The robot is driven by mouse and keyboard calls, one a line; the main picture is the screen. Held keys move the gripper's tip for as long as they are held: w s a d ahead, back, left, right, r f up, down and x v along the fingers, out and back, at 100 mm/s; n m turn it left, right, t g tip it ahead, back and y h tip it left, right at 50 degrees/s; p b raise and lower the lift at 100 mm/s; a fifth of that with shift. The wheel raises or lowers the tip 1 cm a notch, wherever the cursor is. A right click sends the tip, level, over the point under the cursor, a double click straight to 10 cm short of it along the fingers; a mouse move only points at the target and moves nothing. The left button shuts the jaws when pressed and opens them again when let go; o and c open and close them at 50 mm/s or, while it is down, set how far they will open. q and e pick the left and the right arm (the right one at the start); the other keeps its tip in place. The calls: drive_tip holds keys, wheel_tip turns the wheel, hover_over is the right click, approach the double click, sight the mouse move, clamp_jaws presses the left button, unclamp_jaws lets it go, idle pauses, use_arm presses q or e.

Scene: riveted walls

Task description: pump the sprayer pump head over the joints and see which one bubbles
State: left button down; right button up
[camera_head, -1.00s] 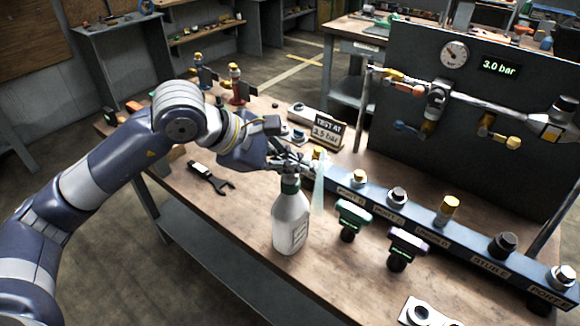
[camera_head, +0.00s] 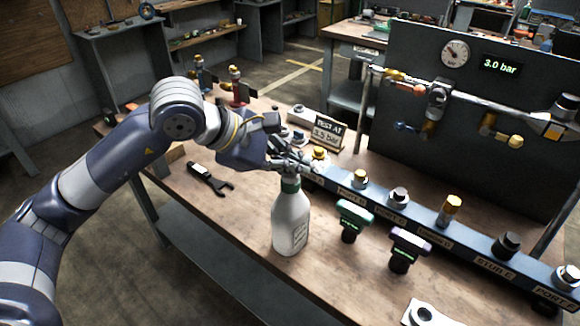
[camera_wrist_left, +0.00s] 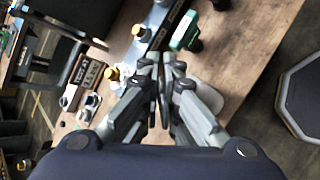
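No bubbles are discernible. My right gripper is not in view.
A panel (camera_head: 410,75) with a gauge (camera_head: 455,53) and a 3.0 bar display (camera_head: 500,66) stands behind the bar. A green-topped fitting (camera_head: 354,215) and a purple-topped one (camera_head: 406,242) stand right of the bottle. A dark wrench (camera_head: 210,179) lies left of it.

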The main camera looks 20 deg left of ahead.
sight(291, 175)
use_arm(q)
drive_tip(key=shift+a+f, duration=0.1)
drive_tip(key=shift+f, duration=0.35)
drive_tip(key=shift+w+r+p, duration=0.2)
drive_tip(key=shift+r+p, duration=1.75)
drive_tip(key=shift+r, duration=1.3)
